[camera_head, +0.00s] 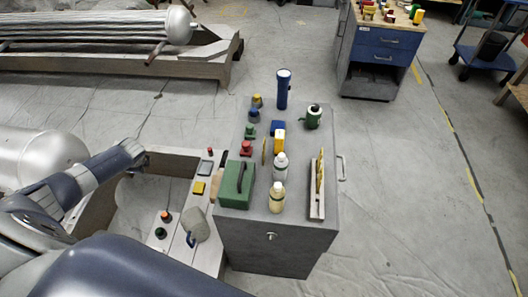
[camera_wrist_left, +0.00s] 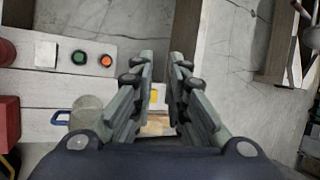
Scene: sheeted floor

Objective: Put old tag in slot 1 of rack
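A pale rack (camera_head: 317,205) stands along the right side of the grey cabinet top, with thin yellow tags (camera_head: 320,170) upright in it. Its slot numbers are too small to read. I cannot tell which tag is the old one. A thin yellow piece (camera_head: 264,152) stands near the middle of the cabinet top. A flat yellow piece (camera_head: 198,188) lies on the white bench at left. My left gripper (camera_wrist_left: 160,72) is open and empty in the left wrist view; a yellow patch (camera_wrist_left: 154,97) shows beyond its fingers. My right gripper is not in view.
The cabinet (camera_head: 275,235) also holds a green box (camera_head: 236,185), two bottles (camera_head: 280,168), a blue flashlight (camera_head: 283,88) and a green canister (camera_head: 313,117). The bench (camera_head: 185,222) carries buttons and a mug (camera_head: 195,224). Floor right of the cabinet is clear.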

